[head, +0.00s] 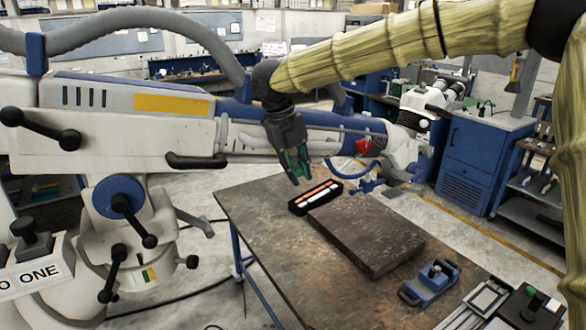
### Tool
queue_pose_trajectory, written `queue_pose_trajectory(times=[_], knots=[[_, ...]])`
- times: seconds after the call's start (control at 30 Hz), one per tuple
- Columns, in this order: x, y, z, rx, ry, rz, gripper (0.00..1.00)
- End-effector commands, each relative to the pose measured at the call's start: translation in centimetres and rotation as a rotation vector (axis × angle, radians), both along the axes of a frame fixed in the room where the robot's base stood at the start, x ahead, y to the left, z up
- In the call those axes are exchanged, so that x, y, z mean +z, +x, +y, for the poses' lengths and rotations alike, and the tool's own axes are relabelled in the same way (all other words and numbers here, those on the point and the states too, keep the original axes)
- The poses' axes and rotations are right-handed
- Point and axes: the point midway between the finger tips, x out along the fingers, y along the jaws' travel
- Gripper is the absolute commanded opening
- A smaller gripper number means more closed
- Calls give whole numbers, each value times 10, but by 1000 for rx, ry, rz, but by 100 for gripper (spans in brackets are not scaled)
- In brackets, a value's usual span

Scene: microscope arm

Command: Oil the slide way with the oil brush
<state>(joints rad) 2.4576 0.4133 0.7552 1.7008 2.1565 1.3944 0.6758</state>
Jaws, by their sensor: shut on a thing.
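My gripper (300,172) hangs fingers down at the end of my arm, in front of the long white and blue boom of the microscope arm (140,122). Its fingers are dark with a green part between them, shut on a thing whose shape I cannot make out. The fingertips appear just above and left of a black tray (296,209) holding an orange stick (314,192) and a white stick (322,195). I cannot tell for sure which item is the oil brush. The slide way is not clearly identifiable; part of the boom is hidden behind my gripper.
The tray lies on a worn brown table (262,222), beside a thick dark slab (365,232). A blue tool (430,283) lies at the front right. A blue cabinet (470,160) and a white microscope head (425,105) stand behind. The table's front left is clear.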

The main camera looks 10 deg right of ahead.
Motion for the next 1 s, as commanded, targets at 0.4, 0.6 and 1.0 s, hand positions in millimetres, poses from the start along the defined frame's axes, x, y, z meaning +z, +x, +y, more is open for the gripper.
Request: queue_pose_trajectory(times=[0.4,0.6,1.0], knots=[[-6,7,-20,0,0,0,0],[-7,10,-28,0,1,1,0],[-13,18,-49,0,0,0,0]])
